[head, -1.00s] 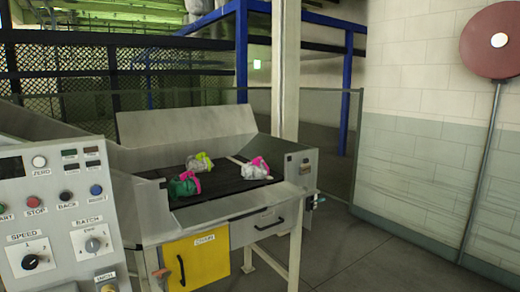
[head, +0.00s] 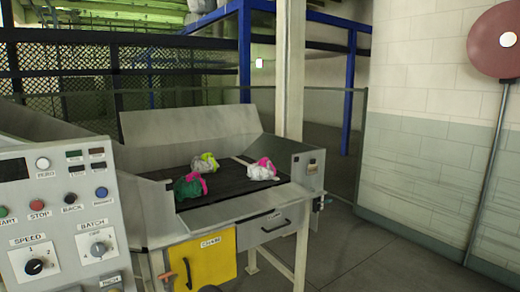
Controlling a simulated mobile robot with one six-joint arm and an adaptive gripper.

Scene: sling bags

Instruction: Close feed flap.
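A metal feed station stands in the middle of the head view, with a dark belt bed (head: 232,188) between grey side walls. A broad grey metal panel (head: 190,135) stands raised and leaning back behind the bed; I cannot tell whether this is the feed flap. A sloped grey plate (head: 228,212) lies along the bed's front edge. Three sling bags lie on the bed: a green and pink one (head: 189,186), a white and lime one (head: 204,162) and a white and pink one (head: 262,169). My gripper is not in view.
A control panel (head: 70,215) with buttons and dials fills the lower left. A yellow door (head: 203,260) and a grey drawer (head: 264,227) sit below the bed. A round red disc on a pole (head: 498,40) stands at the right. Floor (head: 370,255) is open at the lower right.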

